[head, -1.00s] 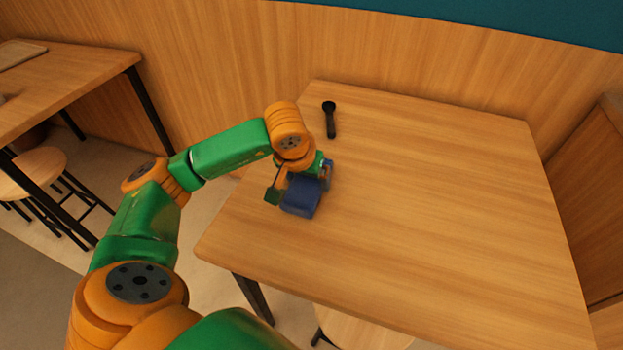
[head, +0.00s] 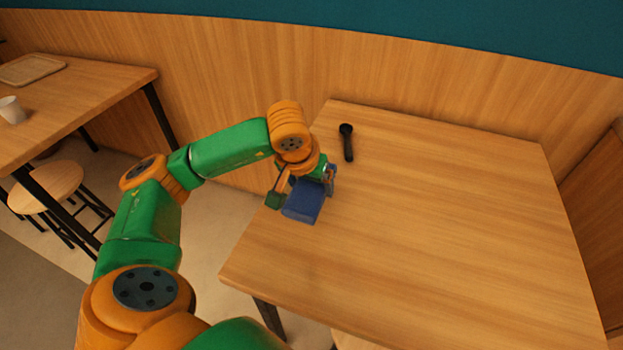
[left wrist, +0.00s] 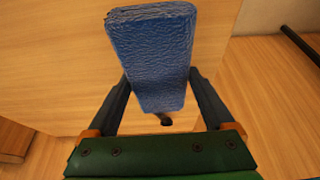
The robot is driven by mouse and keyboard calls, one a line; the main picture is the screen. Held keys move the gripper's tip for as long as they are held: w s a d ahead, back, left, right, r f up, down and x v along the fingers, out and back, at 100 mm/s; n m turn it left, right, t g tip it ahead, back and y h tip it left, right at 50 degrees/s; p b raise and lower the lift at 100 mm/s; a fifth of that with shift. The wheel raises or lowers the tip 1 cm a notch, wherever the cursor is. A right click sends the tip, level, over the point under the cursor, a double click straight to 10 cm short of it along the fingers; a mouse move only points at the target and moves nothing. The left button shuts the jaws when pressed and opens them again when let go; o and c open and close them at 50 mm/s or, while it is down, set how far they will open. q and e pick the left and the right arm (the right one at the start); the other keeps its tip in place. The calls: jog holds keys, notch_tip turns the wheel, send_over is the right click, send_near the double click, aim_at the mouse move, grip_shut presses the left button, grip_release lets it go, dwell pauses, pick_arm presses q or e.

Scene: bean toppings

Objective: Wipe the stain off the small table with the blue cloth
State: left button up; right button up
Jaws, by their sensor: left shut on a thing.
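My left gripper (head: 310,190) is shut on the blue cloth (head: 302,207), a thick block-like piece. It is over the left part of the small table (head: 440,230), near its left edge. In the left wrist view the cloth (left wrist: 152,55) stands out between the two dark fingers of the gripper (left wrist: 160,100). I cannot tell whether the cloth touches the tabletop. No stain shows clearly on the visible tabletop. A small dark patch lies below the cloth in the left wrist view, and I cannot tell what it is. My right gripper is not in view.
A black spoon-like object (head: 347,143) lies on the table just beyond my gripper. The table's middle and right are clear. A wood-panelled wall (head: 430,80) stands behind. At left are another table (head: 80,85) with a tray and a white cup (head: 11,110), and a stool (head: 47,187).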

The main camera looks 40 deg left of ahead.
pick_arm(q)
jog(key=shift+r+p, duration=0.95)
jog(key=shift+r, duration=0.55)
